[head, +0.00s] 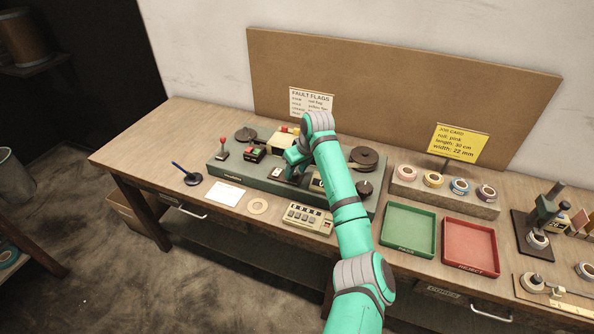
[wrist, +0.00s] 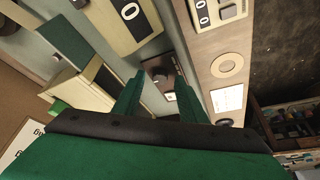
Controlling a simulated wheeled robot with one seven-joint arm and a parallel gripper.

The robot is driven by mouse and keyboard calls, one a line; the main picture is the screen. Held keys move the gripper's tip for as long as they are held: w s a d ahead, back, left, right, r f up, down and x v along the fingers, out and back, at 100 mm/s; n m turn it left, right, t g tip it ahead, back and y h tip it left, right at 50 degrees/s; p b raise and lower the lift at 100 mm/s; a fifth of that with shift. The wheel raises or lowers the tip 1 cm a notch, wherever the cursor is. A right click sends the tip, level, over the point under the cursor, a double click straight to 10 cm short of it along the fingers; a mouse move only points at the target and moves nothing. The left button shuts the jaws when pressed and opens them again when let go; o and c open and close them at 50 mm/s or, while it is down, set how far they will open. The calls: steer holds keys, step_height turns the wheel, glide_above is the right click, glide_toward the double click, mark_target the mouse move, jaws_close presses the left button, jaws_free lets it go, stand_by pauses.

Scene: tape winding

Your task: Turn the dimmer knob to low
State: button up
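In the head view my gripper (head: 288,174) is low over the middle of the green-grey winding machine (head: 232,174), and my arm hides part of the machine.
A red-tipped lever (head: 223,147) and a red-and-green button box (head: 254,152) stand left on the machine. A green tray (head: 409,230), a red tray (head: 470,247) and several tape rolls (head: 433,179) are to the right.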

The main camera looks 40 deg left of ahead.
steer(key=v, duration=1)
steer(key=shift+d+r, duration=0.15)
steer(key=shift+r, duration=0.1)
